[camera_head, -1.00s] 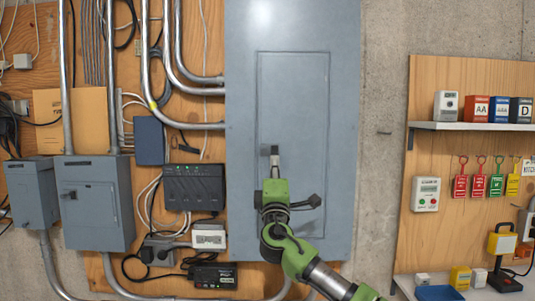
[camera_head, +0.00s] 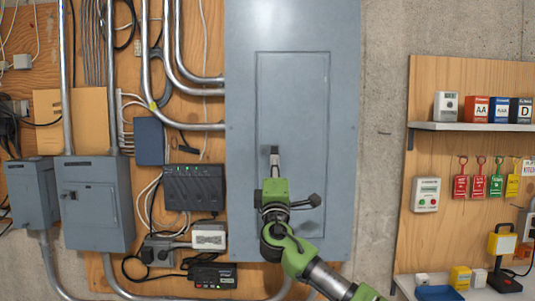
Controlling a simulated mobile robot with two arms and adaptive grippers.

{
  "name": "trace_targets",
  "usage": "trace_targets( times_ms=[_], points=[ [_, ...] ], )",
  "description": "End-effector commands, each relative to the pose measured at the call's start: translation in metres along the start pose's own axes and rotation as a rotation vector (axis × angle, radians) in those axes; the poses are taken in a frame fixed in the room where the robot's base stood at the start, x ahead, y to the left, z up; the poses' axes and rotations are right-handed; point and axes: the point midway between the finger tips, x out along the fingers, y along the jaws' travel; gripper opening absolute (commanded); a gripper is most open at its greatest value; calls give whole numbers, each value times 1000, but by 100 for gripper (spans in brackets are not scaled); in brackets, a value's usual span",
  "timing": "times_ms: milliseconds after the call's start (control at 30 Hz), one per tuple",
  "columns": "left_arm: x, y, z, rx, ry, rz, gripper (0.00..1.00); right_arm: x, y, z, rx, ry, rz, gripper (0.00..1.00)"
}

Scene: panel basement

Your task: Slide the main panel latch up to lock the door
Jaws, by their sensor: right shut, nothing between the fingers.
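The main panel (camera_head: 293,25) is a tall grey metal box in the middle of the view. Its inset door (camera_head: 293,100) lies flush in the frame. A small dark latch (camera_head: 274,149) shows at the door's left side, just above the fingertips. My right gripper (camera_head: 275,158) is shut and empty, pointing up, with its tips at or just below the latch. I cannot tell whether they touch it. My gripper and arm cover the lower part of the door. My left gripper is out of view.
Smaller grey boxes (camera_head: 95,210), conduits (camera_head: 146,60) and a black router (camera_head: 194,187) are left of the panel. Bare concrete (camera_head: 383,100) lies to its right.

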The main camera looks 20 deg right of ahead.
Motion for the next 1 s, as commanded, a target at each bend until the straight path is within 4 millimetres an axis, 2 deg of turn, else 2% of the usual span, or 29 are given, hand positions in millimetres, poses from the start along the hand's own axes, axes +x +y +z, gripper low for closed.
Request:
trace_targets(
  times_ms=[1000],
  points=[
    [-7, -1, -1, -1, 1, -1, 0, 8, 13, 1, 1, -2, -1, 0]
  ],
)
